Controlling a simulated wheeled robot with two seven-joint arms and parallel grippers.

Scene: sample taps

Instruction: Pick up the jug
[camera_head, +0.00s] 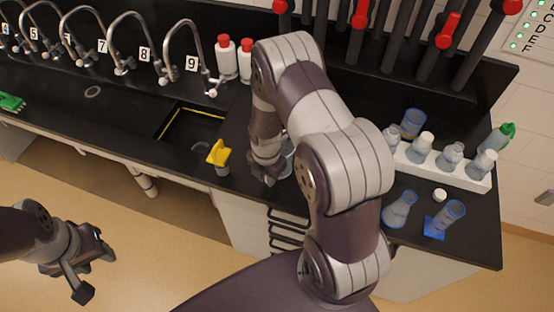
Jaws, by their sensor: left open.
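A clear vessel that may be the jug (287,158) stands on the black bench near its front edge. My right arm hides most of it, so its handle and full shape cannot be made out. My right gripper (266,178) is low over the bench at the left side of this vessel. I cannot tell whether its fingers touch the vessel or are shut. My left gripper (92,272) is open and empty, out over the floor in front of the bench at the lower left.
A yellow-topped item (219,154) stands left of my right gripper, by the sink (192,128). Two white bottles with red caps (226,58) stand behind. A white rack (440,170) with several bottles, a flask (399,210) and a blue-based cylinder (446,218) are at right.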

